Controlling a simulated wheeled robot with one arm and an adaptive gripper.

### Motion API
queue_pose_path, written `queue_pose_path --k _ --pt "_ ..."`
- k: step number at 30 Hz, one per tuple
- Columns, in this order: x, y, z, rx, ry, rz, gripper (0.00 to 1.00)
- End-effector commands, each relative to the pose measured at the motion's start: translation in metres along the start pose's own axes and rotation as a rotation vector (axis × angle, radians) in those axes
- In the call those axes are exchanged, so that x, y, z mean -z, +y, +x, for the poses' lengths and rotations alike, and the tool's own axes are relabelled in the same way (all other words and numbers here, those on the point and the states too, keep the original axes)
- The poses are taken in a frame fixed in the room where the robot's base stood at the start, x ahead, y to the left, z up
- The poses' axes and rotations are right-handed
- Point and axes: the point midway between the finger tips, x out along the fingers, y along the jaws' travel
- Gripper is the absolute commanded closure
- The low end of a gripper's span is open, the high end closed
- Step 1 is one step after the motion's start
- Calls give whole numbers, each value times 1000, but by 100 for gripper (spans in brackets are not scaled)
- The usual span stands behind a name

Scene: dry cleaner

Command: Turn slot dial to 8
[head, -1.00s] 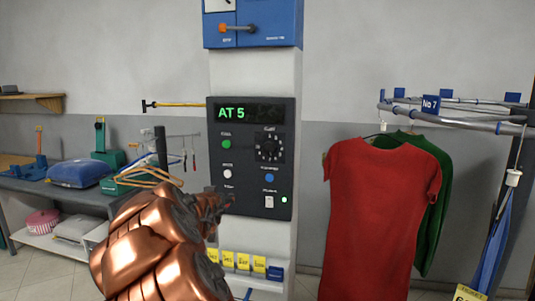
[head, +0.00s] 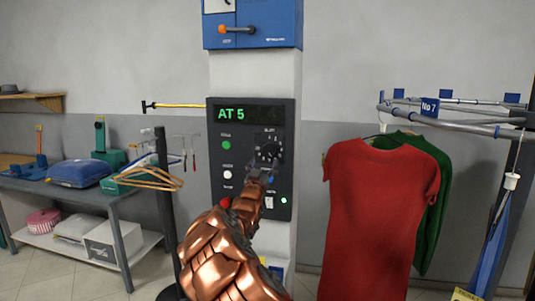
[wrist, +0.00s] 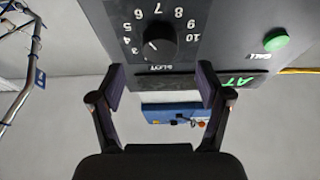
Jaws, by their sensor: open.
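The black slot dial (head: 268,149) is on the upper right of the dark control panel (head: 222,188). In the wrist view the dial (wrist: 160,40) appears upside down with white numbers around it. Its white pointer mark faces the lower left there, toward the 3 and 4 side; the exact number is hard to tell. The panel's display (head: 248,114) reads AT 5 in green. My gripper (head: 261,171) is just below the dial in the head view. In the wrist view my gripper (wrist: 162,80) is open and empty, its fingers apart, with the dial ahead between them.
A green call button (head: 226,145) and a white button (head: 227,174) are on the panel's left. A blue box (head: 252,25) hangs above. A red garment (head: 375,220) hangs on the rail (head: 455,120) at right. A bench (head: 100,195) stands at left.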

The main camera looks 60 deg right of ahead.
Motion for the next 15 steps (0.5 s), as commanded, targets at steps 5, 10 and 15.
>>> queue_pose_path --k 5,10,15 --pt "0 0 18 1 -4 2 23" --pt "0 1 34 -1 -5 2 23" --pt "-2 1 46 -1 -7 0 23"
